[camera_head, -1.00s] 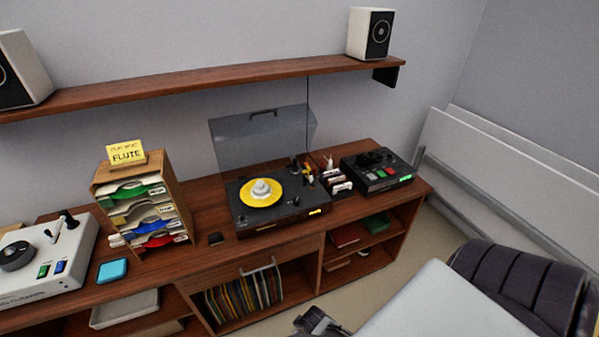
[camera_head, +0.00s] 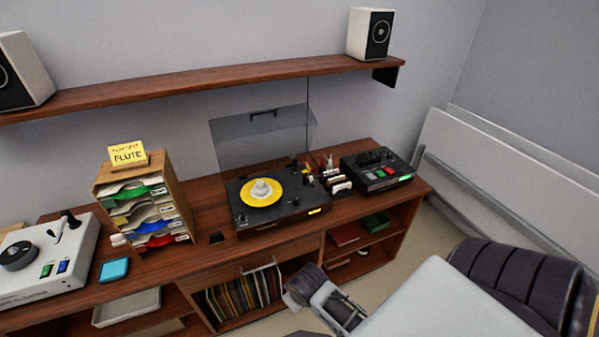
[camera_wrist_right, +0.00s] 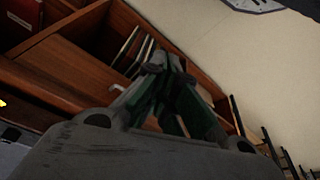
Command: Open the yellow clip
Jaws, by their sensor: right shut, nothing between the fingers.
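A small yellow-orange piece (camera_head: 307,166) shows at the back right of the turntable (camera_head: 262,222), near the tonearm. It is probably the yellow clip, but it is too small to tell whether it is open or shut. My right gripper (camera_head: 322,298) is low in front of the cabinet, below and apart from the turntable. In the right wrist view its fingers (camera_wrist_right: 170,68) are shut with nothing between them, before the cabinet shelves. My left gripper is not in view.
The turntable's clear lid (camera_head: 262,140) stands up, and a yellow record (camera_head: 248,197) lies on it. A black device (camera_head: 376,173) stands to the right, a paper rack (camera_head: 170,183) to the left. Records (camera_head: 243,293) fill a lower compartment. A shelf (camera_head: 210,82) with speakers runs above.

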